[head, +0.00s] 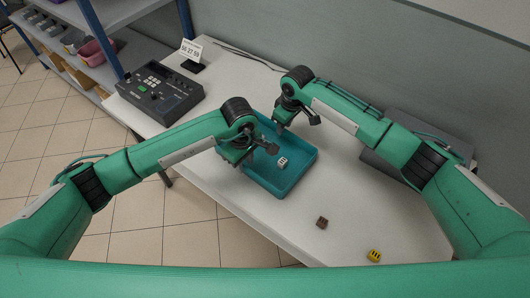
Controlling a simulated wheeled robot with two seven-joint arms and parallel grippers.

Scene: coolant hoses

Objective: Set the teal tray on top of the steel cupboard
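The teal tray (299,167) lies on the white table with a small white block with dark marks (282,162) inside it. My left gripper (255,157) is over the tray's left side, its fingers looking spread. My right gripper (298,124) is above the tray's far side, also with its fingers apart. Neither appears closed on the tray; the grippers hide parts of its left and far rims, so I cannot tell whether they touch it. I cannot make out a steel cupboard in this view.
A brown block (321,222) and a yellow block (374,256) lie on the table's near right. A dark control box (155,92) and a display card (191,51) stand at the far left. A shelf rack (120,40) stands behind. A grey flat object (385,165) is partly behind my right arm.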

